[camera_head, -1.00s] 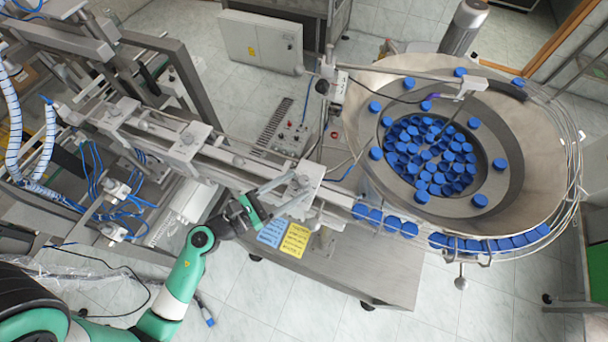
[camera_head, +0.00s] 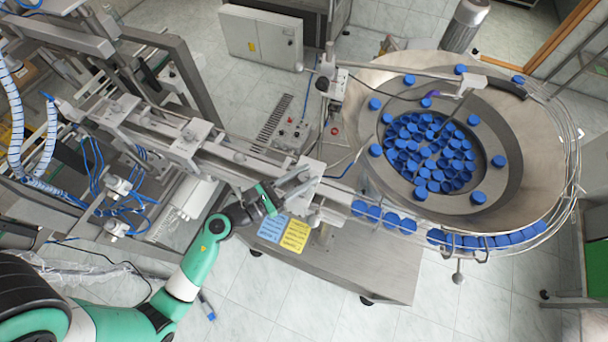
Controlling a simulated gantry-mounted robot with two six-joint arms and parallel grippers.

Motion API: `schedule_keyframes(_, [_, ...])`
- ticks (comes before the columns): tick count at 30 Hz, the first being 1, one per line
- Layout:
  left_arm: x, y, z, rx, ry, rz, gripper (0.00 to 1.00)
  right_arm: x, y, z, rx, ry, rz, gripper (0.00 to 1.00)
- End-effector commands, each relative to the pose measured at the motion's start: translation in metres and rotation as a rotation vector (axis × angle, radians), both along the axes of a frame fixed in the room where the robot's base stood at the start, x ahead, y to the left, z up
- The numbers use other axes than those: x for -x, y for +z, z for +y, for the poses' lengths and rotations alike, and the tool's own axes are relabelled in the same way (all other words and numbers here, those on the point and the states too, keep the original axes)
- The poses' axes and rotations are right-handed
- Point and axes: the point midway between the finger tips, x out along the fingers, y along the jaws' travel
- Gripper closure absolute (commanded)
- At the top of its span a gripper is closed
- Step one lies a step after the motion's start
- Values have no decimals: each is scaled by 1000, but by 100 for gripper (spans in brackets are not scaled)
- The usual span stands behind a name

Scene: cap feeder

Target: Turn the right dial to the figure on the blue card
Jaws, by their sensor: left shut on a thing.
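The blue card (camera_head: 272,228) lies beside a yellow card (camera_head: 296,235) near the left end of the steel bench; the writing on both is too small to read. A small control panel (camera_head: 292,133) with knobs stands behind the rail, apart from the gripper. I cannot tell which knob, if any, is the right dial, or read a dial setting. My right gripper is not in view.
A large steel bowl (camera_head: 540,130) with many blue caps fills the right side, and a row of caps runs along its chute (camera_head: 385,217). The rail (camera_head: 235,160) and its clamps crowd the left gripper. The bench top (camera_head: 375,265) is clear at the front.

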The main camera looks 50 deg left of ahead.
Motion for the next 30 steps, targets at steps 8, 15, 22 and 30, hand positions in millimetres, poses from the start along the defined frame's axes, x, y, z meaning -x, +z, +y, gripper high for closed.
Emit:
schedule_keyframes(8, [0, -1, 1, 0, -27, -1, 100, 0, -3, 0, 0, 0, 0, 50])
schedule_keyframes(15, [-1, -1, 2, -3, -140, -3, 100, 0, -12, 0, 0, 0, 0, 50])
schedule_keyframes(22, [-1, -2, 2, -5, -304, -5, 100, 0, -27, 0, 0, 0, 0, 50])
schedule_keyframes(30, [0, -2, 1, -3, -464, -2, 100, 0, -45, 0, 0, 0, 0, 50])
